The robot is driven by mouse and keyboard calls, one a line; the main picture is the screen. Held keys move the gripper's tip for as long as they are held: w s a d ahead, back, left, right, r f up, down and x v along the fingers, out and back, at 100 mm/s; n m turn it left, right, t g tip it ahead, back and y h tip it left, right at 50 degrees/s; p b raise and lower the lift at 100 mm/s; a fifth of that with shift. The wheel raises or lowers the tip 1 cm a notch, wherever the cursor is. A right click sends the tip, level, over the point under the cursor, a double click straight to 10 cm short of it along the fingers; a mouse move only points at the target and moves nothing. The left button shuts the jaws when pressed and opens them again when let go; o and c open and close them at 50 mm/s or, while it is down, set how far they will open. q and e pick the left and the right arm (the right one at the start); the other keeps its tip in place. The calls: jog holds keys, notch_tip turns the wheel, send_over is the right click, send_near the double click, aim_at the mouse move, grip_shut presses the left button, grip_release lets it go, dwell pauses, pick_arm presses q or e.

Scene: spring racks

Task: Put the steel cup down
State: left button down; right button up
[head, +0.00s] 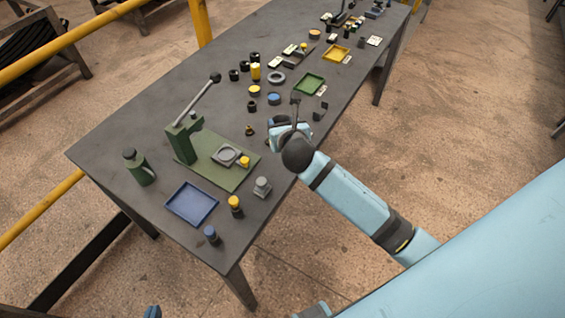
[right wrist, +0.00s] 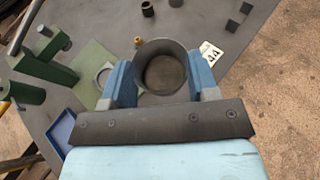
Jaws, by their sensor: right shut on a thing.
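The steel cup (right wrist: 174,83) is a dark grey round cup, its open mouth toward the camera in the right wrist view. My right gripper (right wrist: 160,84) has its blue fingers on either side of the cup and is shut on it. In the head view my right gripper (head: 283,130) is over the table's right edge, beside the green press, and mostly hides the cup. I cannot tell whether the cup's base touches the table. Of my left gripper (head: 152,311), only a small blue part shows at the bottom edge of the head view.
The dark table (head: 135,195) holds a green lever press (head: 182,143), a blue tray (head: 190,204), a green tray (head: 309,83), a yellow tray (head: 336,54) and several small dark and yellow parts. A white card (right wrist: 211,52) lies right of the cup. Yellow rails stand left.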

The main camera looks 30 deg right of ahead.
jog(key=b, duration=0.1)
send_over(283, 170)
notch_tip(283, 170, down, 12)
jog(key=shift+f, duration=0.2)
jog(key=shift+f+b, duration=0.6)
jog(key=shift+f, duration=1.6)
jog(key=shift+f, duration=0.1)
jog(key=o, duration=1)
